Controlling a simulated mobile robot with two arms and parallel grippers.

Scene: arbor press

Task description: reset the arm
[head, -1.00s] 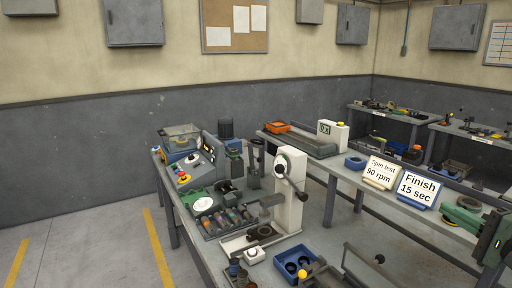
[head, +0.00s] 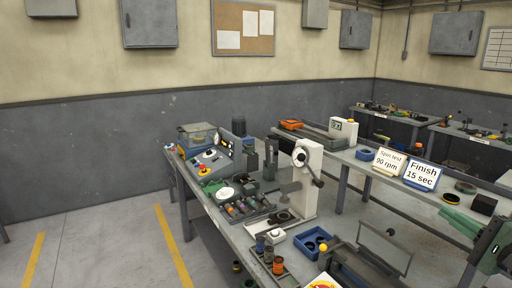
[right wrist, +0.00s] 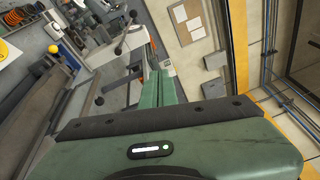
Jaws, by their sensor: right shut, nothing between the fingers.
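The arbor press, with its white column (head: 306,190), stands on the near bench in the head view. Its dark lever arm (head: 311,171) slants down to the right from the hub and ends in a black knob. My right gripper (head: 446,217) is at the right edge of the head view, well right of the press and apart from it. Its green fingers (right wrist: 158,87) are together and empty in the right wrist view. There, a dark lever with a ball knob (right wrist: 118,50) shows beyond the fingers, to their upper left, untouched. My left gripper is not in view.
A blue tray with round holes (head: 313,240) and a yellow-knobbed lever (head: 323,247) stand in front of the press. A tool rack (head: 240,208) lies to its left. Signs reading "Spin test 90 rpm" (head: 388,162) and "Finish 15 sec" (head: 421,176) stand on the bench behind.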

